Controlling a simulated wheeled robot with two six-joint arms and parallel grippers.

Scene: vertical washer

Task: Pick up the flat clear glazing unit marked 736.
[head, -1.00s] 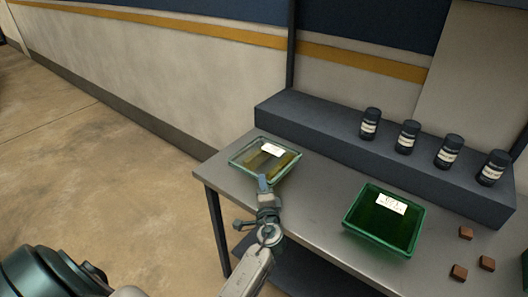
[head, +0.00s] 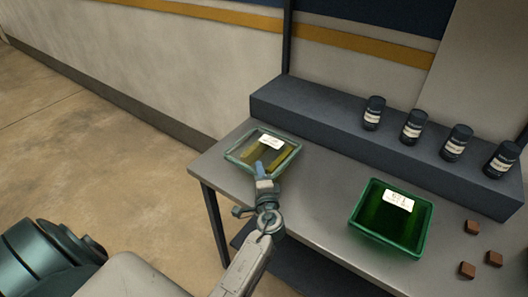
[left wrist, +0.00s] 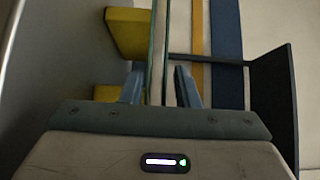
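The flat clear glazing unit (head: 262,152) lies on the grey table near its left end. It has a white label whose marking is too small to read, and yellow-brown strips show through it. My left gripper (head: 263,171) is at its front edge. In the left wrist view the two blue fingers of that gripper (left wrist: 160,88) stand on either side of the unit's thin upright-looking edge (left wrist: 157,45), with a gap visible on both sides. The gripper is open. My right gripper is in neither current view.
A green glass unit (head: 390,222) with a white label lies to the right on the table (head: 310,205). Several dark jars (head: 412,127) stand on a raised dark shelf (head: 325,117) behind. Three brown blocks (head: 471,227) lie at the right. Bare table separates the two units.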

